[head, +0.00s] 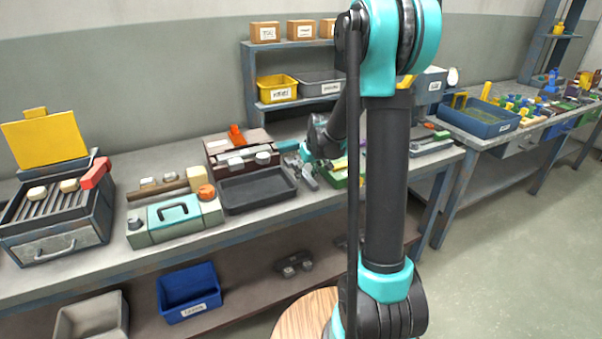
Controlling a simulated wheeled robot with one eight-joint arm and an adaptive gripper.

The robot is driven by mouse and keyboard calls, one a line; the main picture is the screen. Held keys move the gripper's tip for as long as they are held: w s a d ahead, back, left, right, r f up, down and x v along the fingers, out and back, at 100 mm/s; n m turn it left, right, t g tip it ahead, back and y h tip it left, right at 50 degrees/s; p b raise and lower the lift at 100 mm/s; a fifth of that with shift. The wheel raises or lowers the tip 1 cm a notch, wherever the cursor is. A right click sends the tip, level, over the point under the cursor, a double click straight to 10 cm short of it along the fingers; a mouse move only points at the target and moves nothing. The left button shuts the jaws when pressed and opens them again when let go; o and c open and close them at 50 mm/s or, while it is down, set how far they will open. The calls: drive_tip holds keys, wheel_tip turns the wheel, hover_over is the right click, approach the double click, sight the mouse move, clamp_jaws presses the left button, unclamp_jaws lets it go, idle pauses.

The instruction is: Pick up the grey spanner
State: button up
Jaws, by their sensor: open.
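My gripper (307,178) hangs low over the bench, just right of the black tray, with its fingers pointing down. It is open, and I see nothing held in it. I cannot make out the grey spanner for certain. Small grey shapes at the gripper's fingers are too small to tell apart from the fingers themselves. My arm hides part of the bench behind and to the right of the gripper.
The black tray (257,190) lies left of my gripper, with a toolbox (235,145) behind it. A green tray (340,181) is close on the right. A teal-topped case (174,214) and a grill (52,215) stand further left. Shelves (285,107) rise behind.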

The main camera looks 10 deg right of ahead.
drive_tip(key=shift+f, duration=0.1)
clamp_jaws()
idle(0.3)
idle(0.4)
wheel_tip(320, 180, up, 20)
idle(0.4)
